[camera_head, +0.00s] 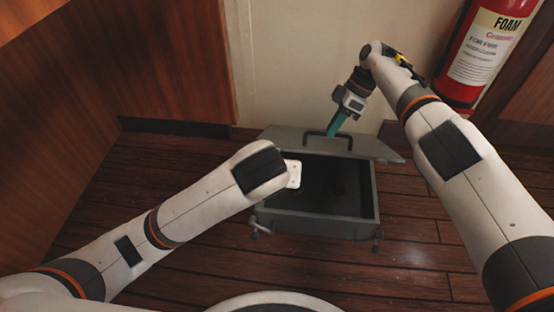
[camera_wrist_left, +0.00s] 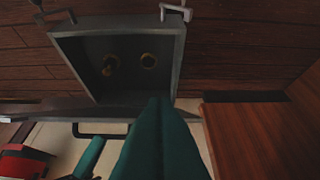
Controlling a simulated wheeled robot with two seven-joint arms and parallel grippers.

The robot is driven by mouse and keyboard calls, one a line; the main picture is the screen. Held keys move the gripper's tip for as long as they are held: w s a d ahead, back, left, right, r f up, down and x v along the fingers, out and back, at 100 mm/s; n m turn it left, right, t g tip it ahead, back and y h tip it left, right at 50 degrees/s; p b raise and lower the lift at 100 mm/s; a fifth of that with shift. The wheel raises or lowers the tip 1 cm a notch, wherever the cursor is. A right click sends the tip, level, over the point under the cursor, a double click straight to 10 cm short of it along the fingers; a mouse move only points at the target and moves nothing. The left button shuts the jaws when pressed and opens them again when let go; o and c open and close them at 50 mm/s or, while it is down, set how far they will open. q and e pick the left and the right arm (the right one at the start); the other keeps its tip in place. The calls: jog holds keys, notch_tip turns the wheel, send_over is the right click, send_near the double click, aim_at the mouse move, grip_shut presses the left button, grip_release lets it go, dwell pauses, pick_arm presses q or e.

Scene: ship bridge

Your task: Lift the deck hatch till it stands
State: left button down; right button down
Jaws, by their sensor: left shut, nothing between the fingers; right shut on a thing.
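The deck hatch is a grey box frame (camera_head: 300,222) on the floor, with its dark inside showing. Its grey lid (camera_head: 283,136) is swung open along the wall side; I cannot tell its exact angle. The lid has a dark bar handle (camera_head: 350,142). My right gripper (camera_head: 333,130) has its teal fingers shut on this handle. In the left wrist view the handle (camera_wrist_left: 100,135) shows beyond the lid's edge. My left gripper's teal fingers (camera_wrist_left: 158,105) are shut and empty, in front of the hatch; the left arm hides them in the head view.
A red foam extinguisher (camera_head: 480,50) stands at the back right, near my right arm. A pale wall (camera_head: 290,60) is close behind the hatch. Wood panelling (camera_head: 150,60) stands at the left. The plank floor (camera_head: 420,260) is clear to the right.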

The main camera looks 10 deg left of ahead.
aim_at(280, 147)
pick_arm(q)
jog(key=x, duration=1)
pick_arm(e)
jog(key=shift+w+d+f, duration=0.15)
jog(key=shift+f, duration=0.05)
pick_arm(q)
jog(key=shift+w+r, duration=0.5)
jog(key=shift+r, duration=0.4)
jog(key=shift+w+r, duration=0.55)
jog(key=shift+r, duration=0.35)
jog(key=shift+r, duration=0.1)
jog(key=shift+w+r, duration=0.85)
jog(key=shift+r, duration=0.3)
pick_arm(e)
jog(key=shift+f, duration=0.15)
pick_arm(q)
jog(key=shift+w+f, duration=0.1)
pick_arm(e)
jog(key=c, duration=1.5)
grip_release()
